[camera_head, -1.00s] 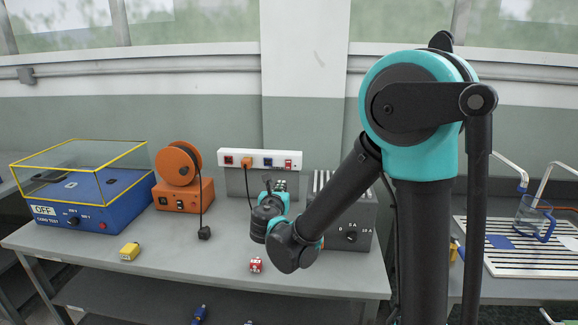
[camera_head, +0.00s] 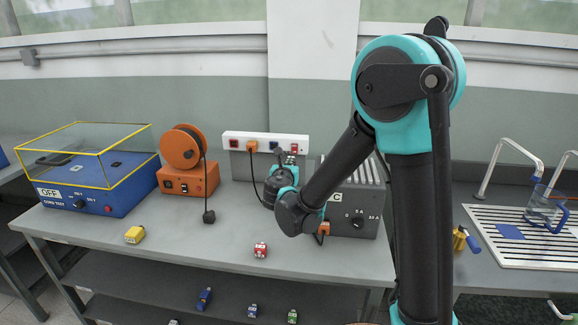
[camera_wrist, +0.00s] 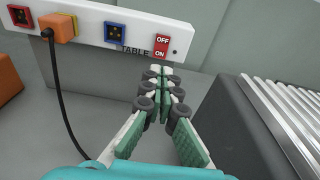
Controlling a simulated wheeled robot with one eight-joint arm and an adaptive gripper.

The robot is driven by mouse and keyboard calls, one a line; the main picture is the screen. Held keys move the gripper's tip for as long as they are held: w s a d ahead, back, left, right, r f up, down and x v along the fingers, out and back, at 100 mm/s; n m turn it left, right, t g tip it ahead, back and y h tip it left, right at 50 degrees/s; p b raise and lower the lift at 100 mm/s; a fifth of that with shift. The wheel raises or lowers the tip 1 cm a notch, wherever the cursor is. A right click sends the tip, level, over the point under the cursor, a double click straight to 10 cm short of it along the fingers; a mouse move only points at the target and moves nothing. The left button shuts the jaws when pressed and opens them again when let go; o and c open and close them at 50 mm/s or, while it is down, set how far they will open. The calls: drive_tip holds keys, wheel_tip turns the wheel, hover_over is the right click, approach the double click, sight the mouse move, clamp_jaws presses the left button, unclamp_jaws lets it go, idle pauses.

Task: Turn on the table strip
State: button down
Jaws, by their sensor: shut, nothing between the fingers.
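The table strip (camera_head: 240,135) is a white power strip on the wall side of the table, marked TABLE in the wrist view (camera_wrist: 88,25). Its red rocker switch (camera_wrist: 161,45) is at the right end, with OFF above and ON below. An orange plug (camera_wrist: 58,27) sits in one of its sockets. My gripper (camera_wrist: 160,72) is shut and empty, its fingertips just below the ON half of the switch. I cannot tell whether they touch it. In the head view my wrist hides part of the gripper.
A grey ribbed box (camera_head: 352,205) stands close on the right of my gripper. An orange reel unit (camera_head: 186,178) and a blue test box (camera_head: 90,197) with a clear cover stand left. Small yellow (camera_head: 134,234) and red (camera_head: 261,250) blocks lie on the table's front.

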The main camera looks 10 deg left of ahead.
sight(294, 152)
drive_tip(key=w, duration=0.5)
drive_tip(key=w+f, duration=0.1)
drive_tip(key=w, duration=0.2)
drive_tip(key=shift+d, duration=0.1)
drive_tip(key=shift+w+f, duration=0.15)
drive_tip(key=shift+w, duration=0.2)
